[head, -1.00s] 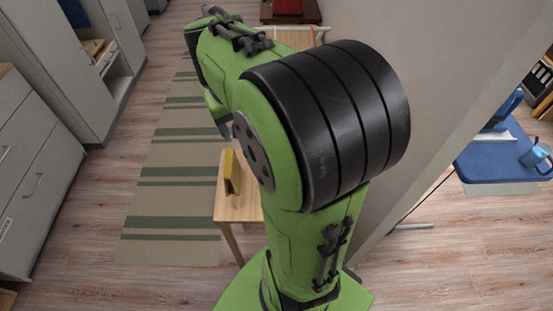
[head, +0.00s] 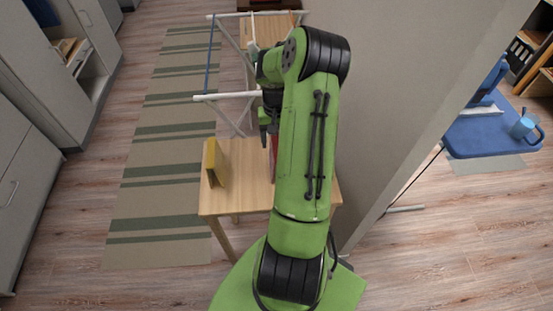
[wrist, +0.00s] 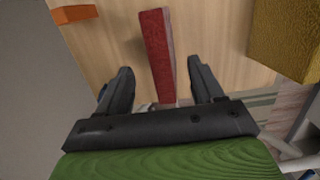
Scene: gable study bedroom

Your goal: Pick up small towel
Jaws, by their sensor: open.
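I cannot make out a small towel for certain. A thin blue strip (head: 208,55) hangs at the left end of a white rack (head: 228,97) in the head view; it may be a cloth seen edge-on. My gripper (head: 267,122) is over the wooden table, in front of the rack. In the wrist view my gripper (wrist: 160,65) is open, its fingers apart. A narrow red block-like thing (wrist: 156,50) shows between and beyond them, with no visible contact. In the head view my arm hides most of this red thing (head: 272,160).
A yellow upright block or book (head: 214,163) stands at the left of the wooden table (head: 240,200); it shows in the wrist view (wrist: 285,38) too. An orange thing (wrist: 75,14) lies opposite. A wall (head: 385,100) stands close on the right. The striped rug (head: 160,190) is clear.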

